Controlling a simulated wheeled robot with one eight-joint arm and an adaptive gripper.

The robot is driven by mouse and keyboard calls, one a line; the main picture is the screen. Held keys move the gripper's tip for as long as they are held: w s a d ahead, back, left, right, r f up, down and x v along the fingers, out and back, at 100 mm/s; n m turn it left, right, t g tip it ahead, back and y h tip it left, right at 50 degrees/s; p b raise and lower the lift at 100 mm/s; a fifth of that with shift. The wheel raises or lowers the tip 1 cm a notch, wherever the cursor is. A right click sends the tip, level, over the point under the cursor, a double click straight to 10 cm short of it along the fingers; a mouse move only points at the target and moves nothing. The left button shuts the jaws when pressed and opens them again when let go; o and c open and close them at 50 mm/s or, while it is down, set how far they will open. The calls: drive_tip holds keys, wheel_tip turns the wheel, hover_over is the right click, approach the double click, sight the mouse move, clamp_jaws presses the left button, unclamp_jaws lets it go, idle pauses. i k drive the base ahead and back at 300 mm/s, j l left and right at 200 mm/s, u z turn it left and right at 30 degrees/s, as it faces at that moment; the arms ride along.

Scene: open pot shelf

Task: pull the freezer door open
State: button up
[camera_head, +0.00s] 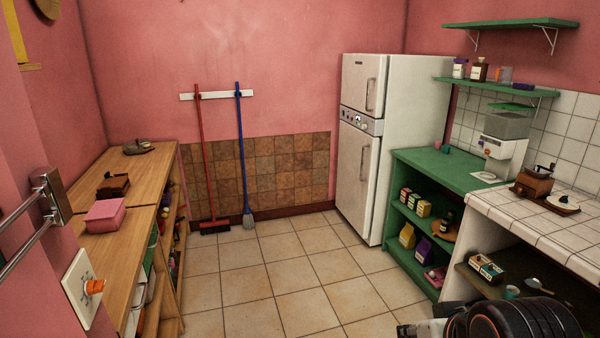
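The white fridge-freezer (415,130) stands at the back, right of the middle, against the pink wall. Its small upper door, the freezer door (353,85), is shut, with a vertical handle (371,95) near its right edge. The taller lower door (350,185) is also shut and has its own handle (365,163). A strip with knobs (360,122) lies between the doors. Part of my arm (520,320), black with an orange ring, shows at the bottom right, far from the fridge. My gripper's fingers cannot be made out there.
Tiled floor (285,285) is clear up to the fridge. A green shelf unit (410,158) with jars and packets stands close on the fridge's right. A wooden shelf counter (145,170) lines the left. A red broom (201,150) and blue mop (242,150) hang behind.

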sight(364, 76)
drive_tip(key=i+j+u, duration=0.15)
drive_tip(key=i+u, duration=0.15)
drive_tip(key=i, duration=0.75)
drive_tip(key=i+l+u, duration=0.1)
drive_tip(key=i+u, duration=0.15)
drive_tip(key=i, duration=0.8)
